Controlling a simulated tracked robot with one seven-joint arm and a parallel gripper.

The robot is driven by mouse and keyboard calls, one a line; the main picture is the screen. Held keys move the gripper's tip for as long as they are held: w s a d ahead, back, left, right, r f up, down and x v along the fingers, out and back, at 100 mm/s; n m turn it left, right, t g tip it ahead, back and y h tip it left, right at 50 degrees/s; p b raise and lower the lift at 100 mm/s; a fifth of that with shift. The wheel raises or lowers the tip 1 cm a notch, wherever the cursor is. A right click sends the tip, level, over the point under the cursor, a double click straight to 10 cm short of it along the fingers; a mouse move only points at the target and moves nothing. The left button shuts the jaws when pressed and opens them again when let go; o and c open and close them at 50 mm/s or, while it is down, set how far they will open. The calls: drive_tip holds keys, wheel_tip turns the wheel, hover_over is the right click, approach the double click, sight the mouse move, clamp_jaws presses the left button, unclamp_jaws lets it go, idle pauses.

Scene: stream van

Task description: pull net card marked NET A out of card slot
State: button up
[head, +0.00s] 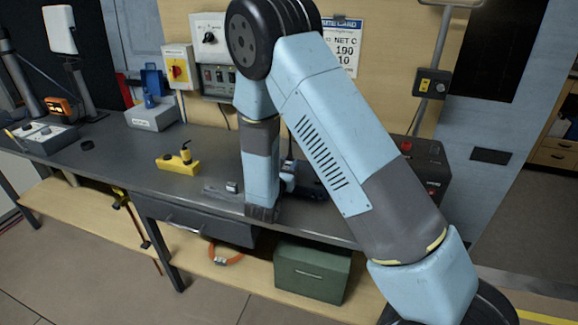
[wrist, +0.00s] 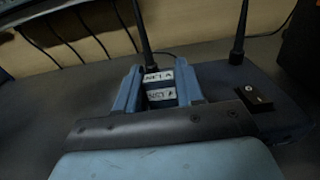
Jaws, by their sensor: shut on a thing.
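My gripper (wrist: 160,84) is shut on a small dark card (wrist: 161,88) in the wrist view, with one blue finger on each side of it. Two white labels show between the fingers, one above the other. Their print is upside down and seems to read NET A on both. The card sits at a dark blue box with antennas (wrist: 225,88), which holds the slot. The slot opening is hidden by the fingers and card, so I cannot tell how far in the card is. In the head view my arm hides most of the box (head: 312,180).
Two black antennas stand up from the box, one (wrist: 146,35) just behind the card. A black rocker switch (wrist: 254,97) is on its right. On the grey bench (head: 125,160) are a yellow block (head: 178,164) and, at right, a dark unit with red knobs (head: 428,165).

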sight(288, 162)
drive_tip(key=shift+c, duration=0.9)
drive_tip(key=shift+w+r, duration=0.1)
drive_tip(key=shift+r, duration=1.45)
drive_tip(key=shift+r, duration=1.4)
